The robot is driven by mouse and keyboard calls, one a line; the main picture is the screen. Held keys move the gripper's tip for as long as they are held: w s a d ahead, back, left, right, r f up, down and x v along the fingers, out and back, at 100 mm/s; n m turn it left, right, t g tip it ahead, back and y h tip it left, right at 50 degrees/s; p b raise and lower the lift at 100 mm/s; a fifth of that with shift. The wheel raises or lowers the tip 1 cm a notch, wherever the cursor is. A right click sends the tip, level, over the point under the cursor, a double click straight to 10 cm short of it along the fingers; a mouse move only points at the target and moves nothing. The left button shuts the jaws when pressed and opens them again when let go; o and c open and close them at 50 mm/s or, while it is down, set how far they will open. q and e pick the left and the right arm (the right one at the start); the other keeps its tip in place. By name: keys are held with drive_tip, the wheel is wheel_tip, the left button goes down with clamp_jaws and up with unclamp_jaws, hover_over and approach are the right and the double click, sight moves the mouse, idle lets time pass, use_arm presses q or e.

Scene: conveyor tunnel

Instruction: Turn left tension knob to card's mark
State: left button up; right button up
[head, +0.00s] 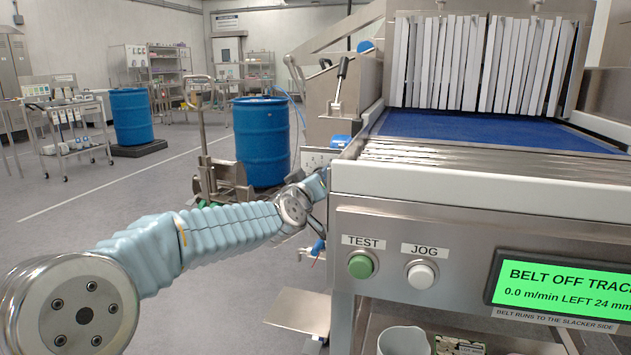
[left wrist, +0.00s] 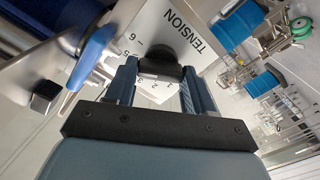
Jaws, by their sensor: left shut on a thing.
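In the left wrist view, a black tension knob (left wrist: 160,62) sits on a metal plate lettered TENSION (left wrist: 160,25). Scale numbers including 6, 5, 3 and 2 show around it. My left gripper (left wrist: 161,74) is shut on the knob, one dark finger on each side. The knob's pointer and exact setting cannot be made out. In the head view my left arm reaches to the machine's left side, where its corner hides the gripper and knob. The machine's green display (head: 565,286) reads BELT OFF TRACK, 0.0 m/min, LEFT 24 mm. My right gripper is not in view.
A blue tapered part (left wrist: 92,52) is close beside the knob plate. The front panel carries a green TEST button (head: 361,266) and a white JOG button (head: 421,274). A blue drum (head: 261,142) stands behind my arm. A pale cup (head: 403,341) is below the panel.

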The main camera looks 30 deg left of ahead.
use_arm(q)
drive_tip(key=shift+f+n+b, duration=0.15)
drive_tip(key=shift+n+b, duration=1.25)
drive_tip(key=shift+n, duration=1.45)
drive_tip(key=shift+f+n+b, duration=0.1)
drive_tip(key=shift+n+b, duration=1.3)
drive_tip(key=shift+n, duration=1.45)
drive_tip(key=o, duration=1)
drive_tip(key=shift+a, duration=0.1)
drive_tip(key=shift+o, duration=0.2)
drive_tip(key=v, duration=1.4)
drive_tip(key=shift+p, duration=0.3)
